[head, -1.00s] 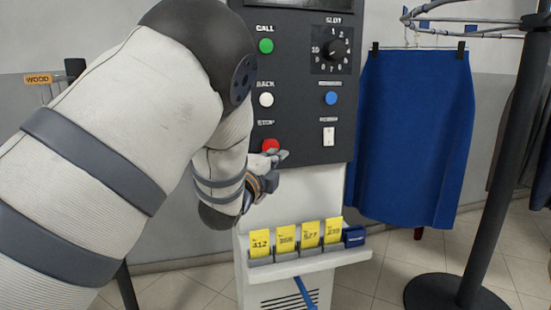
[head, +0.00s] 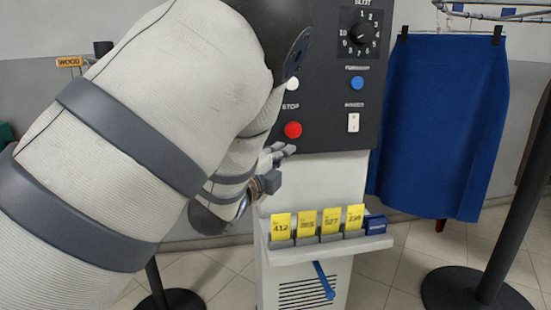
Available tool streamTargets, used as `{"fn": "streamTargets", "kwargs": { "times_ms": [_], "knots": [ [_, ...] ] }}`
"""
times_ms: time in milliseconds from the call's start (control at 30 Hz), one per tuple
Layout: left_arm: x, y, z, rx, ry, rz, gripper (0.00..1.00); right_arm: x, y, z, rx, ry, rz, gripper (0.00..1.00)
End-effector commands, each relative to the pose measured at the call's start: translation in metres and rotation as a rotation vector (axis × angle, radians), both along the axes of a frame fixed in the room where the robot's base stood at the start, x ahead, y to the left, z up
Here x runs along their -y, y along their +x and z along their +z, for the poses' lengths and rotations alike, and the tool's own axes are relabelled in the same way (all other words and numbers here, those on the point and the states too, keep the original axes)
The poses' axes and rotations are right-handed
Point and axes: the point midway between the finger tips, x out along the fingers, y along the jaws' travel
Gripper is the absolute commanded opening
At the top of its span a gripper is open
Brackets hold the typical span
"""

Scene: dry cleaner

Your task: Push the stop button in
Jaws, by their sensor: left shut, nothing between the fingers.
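The red stop button (head: 293,130) sits low on the left of the dark control panel (head: 328,120), under a white STOP label. It is in full view in the head view. My left gripper (head: 288,152) is shut and empty, just below the button and slightly to its left. Its fingertips appear apart from the button. How far the button is pressed in cannot be told. My right gripper is not in view.
A white button (head: 292,84), blue button (head: 357,83), white switch (head: 353,122) and dial (head: 361,34) share the panel. Below, a shelf (head: 335,244) holds yellow tags. A blue skirt (head: 440,125) hangs at right near a black post (head: 510,200).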

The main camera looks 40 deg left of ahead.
Motion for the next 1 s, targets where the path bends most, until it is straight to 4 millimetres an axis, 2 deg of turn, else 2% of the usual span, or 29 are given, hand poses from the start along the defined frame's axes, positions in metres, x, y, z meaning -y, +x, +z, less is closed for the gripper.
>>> {"fn": "streamTargets", "kwargs": {
  "times_ms": [100, 233, 767, 867, 967, 1000],
  "knots": [
    [0.004, -0.02, -0.002, -0.002, 0.001, 0.0, 0.0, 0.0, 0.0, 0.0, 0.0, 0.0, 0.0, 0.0],
    [0.007, -0.033, -0.003, -0.001, -0.001, 0.0, 0.0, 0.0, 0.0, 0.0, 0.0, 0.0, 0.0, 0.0],
    [0.007, -0.037, -0.005, -0.003, -0.005, 0.0, 0.0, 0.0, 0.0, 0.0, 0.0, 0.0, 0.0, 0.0],
    [0.008, -0.04, -0.036, -0.075, -0.087, 0.011, 0.0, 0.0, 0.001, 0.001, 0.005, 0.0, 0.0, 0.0],
    [0.013, -0.057, -0.115, -0.255, -0.301, 0.061, 0.0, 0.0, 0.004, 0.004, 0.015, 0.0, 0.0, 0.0],
    [0.017, -0.071, -0.153, -0.342, -0.406, 0.1, 0.0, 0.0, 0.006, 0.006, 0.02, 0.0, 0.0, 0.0]
  ]
}}
